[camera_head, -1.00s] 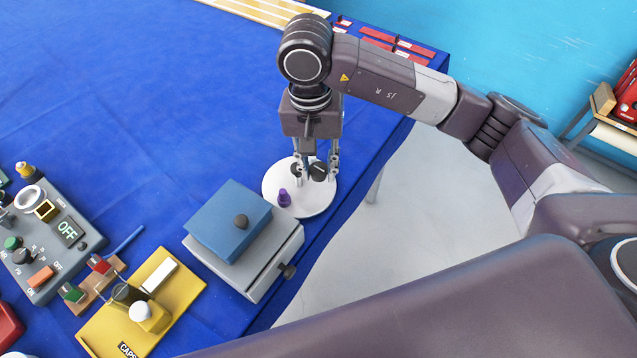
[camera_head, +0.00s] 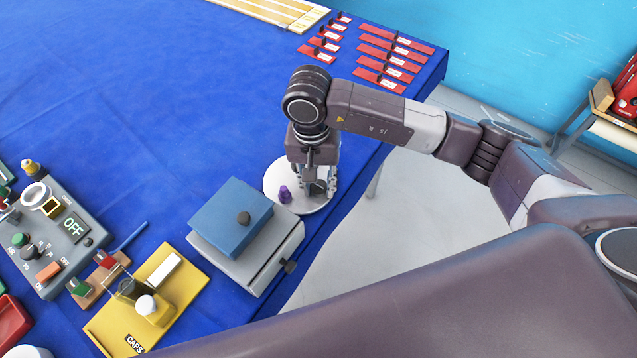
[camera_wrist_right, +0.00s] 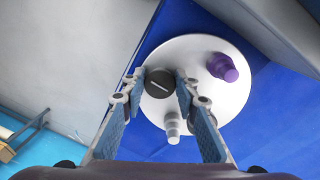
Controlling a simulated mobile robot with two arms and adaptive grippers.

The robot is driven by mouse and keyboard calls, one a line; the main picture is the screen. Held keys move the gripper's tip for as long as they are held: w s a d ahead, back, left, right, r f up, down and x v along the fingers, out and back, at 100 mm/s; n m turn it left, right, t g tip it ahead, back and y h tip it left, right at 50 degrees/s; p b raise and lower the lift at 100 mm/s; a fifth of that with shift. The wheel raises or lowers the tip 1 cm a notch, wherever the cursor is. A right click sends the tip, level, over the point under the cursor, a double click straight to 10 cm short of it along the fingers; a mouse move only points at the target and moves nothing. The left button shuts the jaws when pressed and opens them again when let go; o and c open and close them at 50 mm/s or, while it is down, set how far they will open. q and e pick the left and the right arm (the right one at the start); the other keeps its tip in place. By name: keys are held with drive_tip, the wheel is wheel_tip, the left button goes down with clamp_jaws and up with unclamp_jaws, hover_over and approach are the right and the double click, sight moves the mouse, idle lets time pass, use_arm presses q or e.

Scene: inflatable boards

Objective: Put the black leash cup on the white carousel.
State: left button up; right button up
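The white carousel (camera_head: 273,181), a round disc, lies near the right edge of the blue table; it also shows in the right wrist view (camera_wrist_right: 228,105). A purple cup (camera_head: 285,193) and a light grey cup (camera_wrist_right: 173,127) stand on it. My right gripper (camera_head: 317,192) points down over the carousel's right part. The black leash cup (camera_wrist_right: 158,82) is between its fingertips, with a finger close against each side. I cannot tell whether its base touches the disc. My left gripper is not in view.
A blue block with a black knob (camera_head: 232,216) sits on a grey box (camera_head: 272,266) just left of the carousel. A yellow plate (camera_head: 188,291) and a control panel reading OFF (camera_head: 50,262) lie farther left. Red labelled strips (camera_head: 396,58) lie at the back.

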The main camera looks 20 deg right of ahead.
sight(315, 187)
drive_tip(key=shift+o, duration=0.4)
drive_tip(key=shift+r+p, duration=0.25)
drive_tip(key=shift+p, duration=0.05)
wheel_tip(315, 187, up, 12)
drive_tip(key=b, duration=0.4)
drive_tip(key=shift+a+f, duration=0.15)
drive_tip(key=shift+a, duration=0.15)
drive_tip(key=shift+w, duration=0.1)
